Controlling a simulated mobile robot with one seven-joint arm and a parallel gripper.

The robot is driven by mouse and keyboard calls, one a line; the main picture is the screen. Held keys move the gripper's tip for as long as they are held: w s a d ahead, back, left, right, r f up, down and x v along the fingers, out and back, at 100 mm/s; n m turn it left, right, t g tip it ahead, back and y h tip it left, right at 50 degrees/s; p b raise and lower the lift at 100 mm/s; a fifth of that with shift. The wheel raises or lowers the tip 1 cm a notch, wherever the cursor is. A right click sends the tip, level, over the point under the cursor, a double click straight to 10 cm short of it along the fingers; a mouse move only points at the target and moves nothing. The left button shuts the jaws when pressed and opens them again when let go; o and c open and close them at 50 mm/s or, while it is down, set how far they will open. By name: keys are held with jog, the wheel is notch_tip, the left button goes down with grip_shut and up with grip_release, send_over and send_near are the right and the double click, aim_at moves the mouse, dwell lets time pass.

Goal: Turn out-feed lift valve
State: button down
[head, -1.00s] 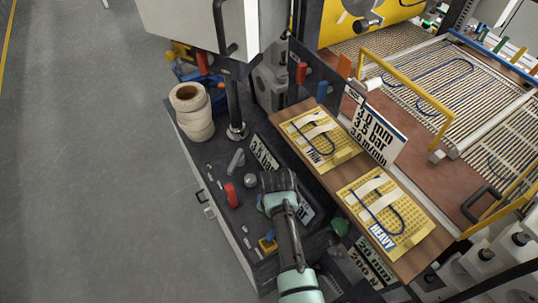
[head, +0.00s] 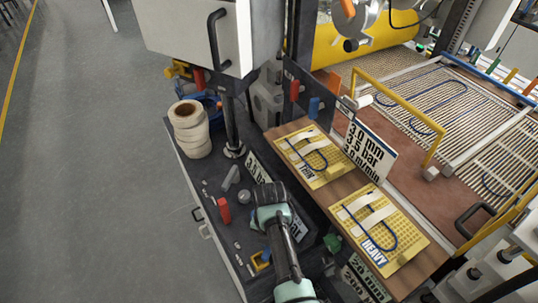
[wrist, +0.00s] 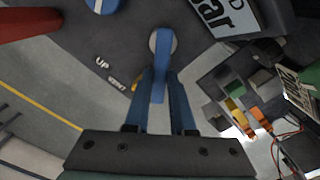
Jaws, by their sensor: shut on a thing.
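A red lever (head: 224,210) and a grey lever (head: 231,177) stand on the panel left of my gripper. A stack of tape rolls (head: 190,130) is at its back corner. A wooden shelf (head: 335,190) with yellow sample boards lies to the right. Open floor is at left.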

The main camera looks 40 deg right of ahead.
jog(key=c, duration=0.8)
grip_release()
jog(key=shift+o, duration=0.2)
jog(key=shift+r, duration=0.1)
notch_tip(320, 180, up, 13)
jog(key=b, duration=0.1)
